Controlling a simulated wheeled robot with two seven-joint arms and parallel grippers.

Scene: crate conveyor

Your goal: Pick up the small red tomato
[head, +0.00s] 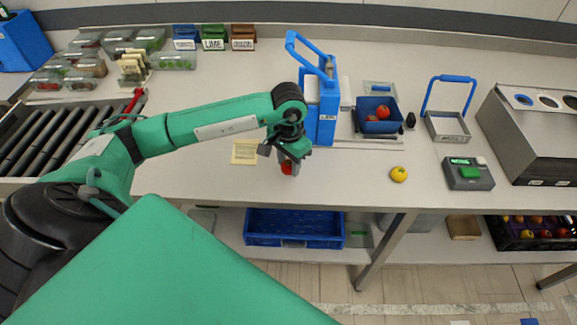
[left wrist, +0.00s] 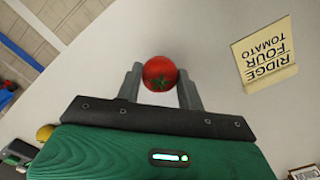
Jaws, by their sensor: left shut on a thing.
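The small red tomato (head: 287,168) is at the fingertips of my left gripper (head: 288,161), over the front part of the counter. In the left wrist view the tomato (left wrist: 160,74) sits between the two grey fingers of the left gripper (left wrist: 161,82), with its green stem side facing the camera. The fingers are shut on it from both sides. I cannot tell whether it touches the counter or is lifted. My right gripper is not in view.
A card reading "RIDGE FOUR TOMATO" (left wrist: 268,55) lies left of the gripper in the head view. A blue upright device (head: 328,105) stands close behind. A blue bin (head: 377,127) holds red produce. A yellow fruit (head: 399,174) lies to the right. The counter front between is clear.

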